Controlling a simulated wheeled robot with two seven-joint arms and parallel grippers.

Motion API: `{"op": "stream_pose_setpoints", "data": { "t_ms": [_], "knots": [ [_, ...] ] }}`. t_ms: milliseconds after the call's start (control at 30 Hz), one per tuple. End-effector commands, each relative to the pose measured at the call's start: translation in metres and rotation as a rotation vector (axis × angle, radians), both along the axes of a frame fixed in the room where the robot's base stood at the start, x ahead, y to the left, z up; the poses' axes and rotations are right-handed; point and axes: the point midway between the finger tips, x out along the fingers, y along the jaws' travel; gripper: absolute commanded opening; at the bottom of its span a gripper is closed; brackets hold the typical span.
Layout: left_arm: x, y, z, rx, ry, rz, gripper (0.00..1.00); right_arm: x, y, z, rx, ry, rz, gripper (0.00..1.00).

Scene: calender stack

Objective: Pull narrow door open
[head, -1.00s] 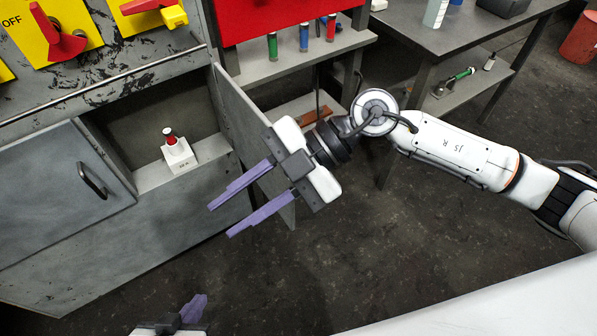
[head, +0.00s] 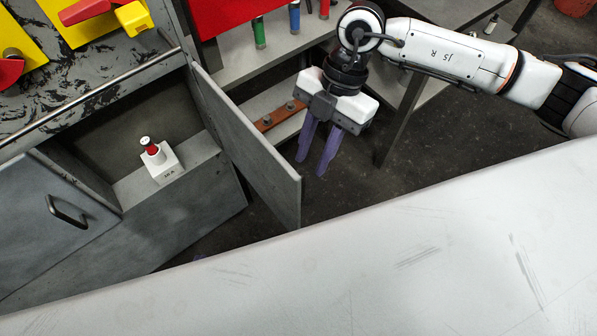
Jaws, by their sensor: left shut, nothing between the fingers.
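The narrow door (head: 262,160) is a thin grey panel at the right of the cabinet opening. It stands swung outward, leaving the compartment open. My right gripper (head: 311,166) is to the right of the door with its fingers pointing down, apart and empty. In the picture it is clear of the door. Only a small purple tip of my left gripper (head: 199,257) shows below the cabinet; the rest is hidden.
A wider grey door (head: 30,215) with a dark handle is shut at the left. A grey shelf (head: 283,62) with several coloured cylinders stands behind the door. Dark floor is free right of the door.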

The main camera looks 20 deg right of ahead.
Motion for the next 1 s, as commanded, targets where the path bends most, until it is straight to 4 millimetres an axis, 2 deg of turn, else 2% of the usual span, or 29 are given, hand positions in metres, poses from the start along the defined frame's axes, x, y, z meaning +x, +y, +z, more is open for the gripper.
{"op": "stream_pose_setpoints", "data": {
  "t_ms": [200,400,600,867,1000],
  "knots": [
    [0.000,0.000,-0.002,-0.001,-0.001,-0.001,0.00,-0.010,0.014,-0.039,0.001,0.004,0.002,0.28],
    [0.000,0.000,-0.004,-0.001,-0.002,-0.001,0.00,-0.016,0.024,-0.067,0.003,0.001,0.001,0.28],
    [0.001,0.000,-0.004,-0.001,-0.002,-0.001,0.00,-0.018,0.028,-0.079,0.002,-0.001,0.001,0.28],
    [0.001,0.000,-0.004,-0.001,-0.002,-0.001,0.00,-0.018,0.029,-0.080,0.002,-0.001,0.001,0.28],
    [0.001,0.000,-0.004,-0.001,-0.002,-0.001,0.00,-0.018,0.029,-0.080,0.002,0.000,0.001,0.04]
  ]
}}
